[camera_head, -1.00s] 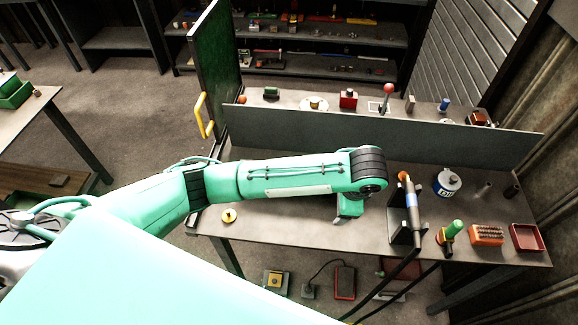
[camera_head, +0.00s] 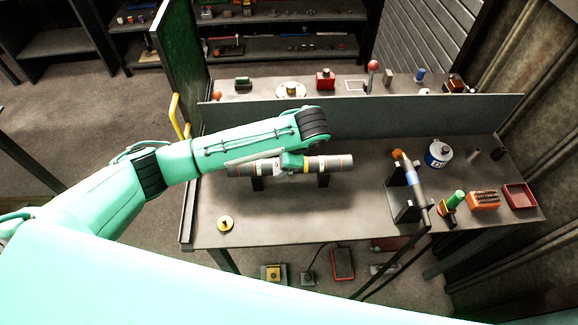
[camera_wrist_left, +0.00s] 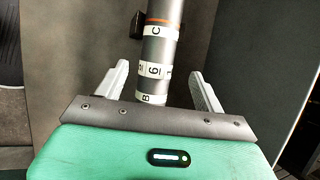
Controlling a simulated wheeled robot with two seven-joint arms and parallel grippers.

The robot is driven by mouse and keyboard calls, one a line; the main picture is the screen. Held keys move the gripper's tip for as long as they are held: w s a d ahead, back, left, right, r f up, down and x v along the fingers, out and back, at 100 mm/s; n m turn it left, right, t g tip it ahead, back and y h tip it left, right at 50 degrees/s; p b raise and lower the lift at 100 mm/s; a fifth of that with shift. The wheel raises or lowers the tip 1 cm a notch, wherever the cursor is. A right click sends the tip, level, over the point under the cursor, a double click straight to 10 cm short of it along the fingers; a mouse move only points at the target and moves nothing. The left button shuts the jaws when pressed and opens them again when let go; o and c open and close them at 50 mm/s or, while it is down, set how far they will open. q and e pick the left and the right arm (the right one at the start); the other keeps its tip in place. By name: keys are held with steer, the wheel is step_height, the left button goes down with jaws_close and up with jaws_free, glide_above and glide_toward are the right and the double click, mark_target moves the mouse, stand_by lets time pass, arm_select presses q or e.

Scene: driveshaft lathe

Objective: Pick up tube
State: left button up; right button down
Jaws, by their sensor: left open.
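The tube (camera_head: 333,163) is a long grey cylinder with orange and white bands. It lies level on dark supports (camera_head: 323,180) on the workbench, and my left forearm and gripper hide part of it. My left gripper (camera_head: 290,170) is at the middle of the tube. In the left wrist view my open gripper (camera_wrist_left: 163,82) has one pale finger on each side of the tube (camera_wrist_left: 160,50), with gaps between. Labels with C, 6 and B show on the tube there. My right gripper is not in view.
The workbench (camera_head: 300,220) has a low back panel (camera_head: 370,118). A black stand with a pen-like tool (camera_head: 413,185), a white canister (camera_head: 438,154), an orange block (camera_head: 484,200) and a red tray (camera_head: 519,196) are on the right. A yellow disc (camera_head: 225,224) lies front left.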

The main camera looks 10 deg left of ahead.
mark_target(273, 164)
arm_select(q)
steer(key=shift+a+f, duration=0.15)
steer(key=shift+f, duration=0.2)
steer(key=p+x, duration=0.2)
steer(key=x, duration=0.2)
steer(key=shift+s+a+f+p, duration=0.1)
steer(key=shift+s+f+p, duration=0.05)
steer(key=shift+p, duration=0.15)
steer(key=shift+f, duration=0.35)
steer(key=shift+c, duration=0.7)
jaws_close()
steer(key=shift+r, duration=0.1)
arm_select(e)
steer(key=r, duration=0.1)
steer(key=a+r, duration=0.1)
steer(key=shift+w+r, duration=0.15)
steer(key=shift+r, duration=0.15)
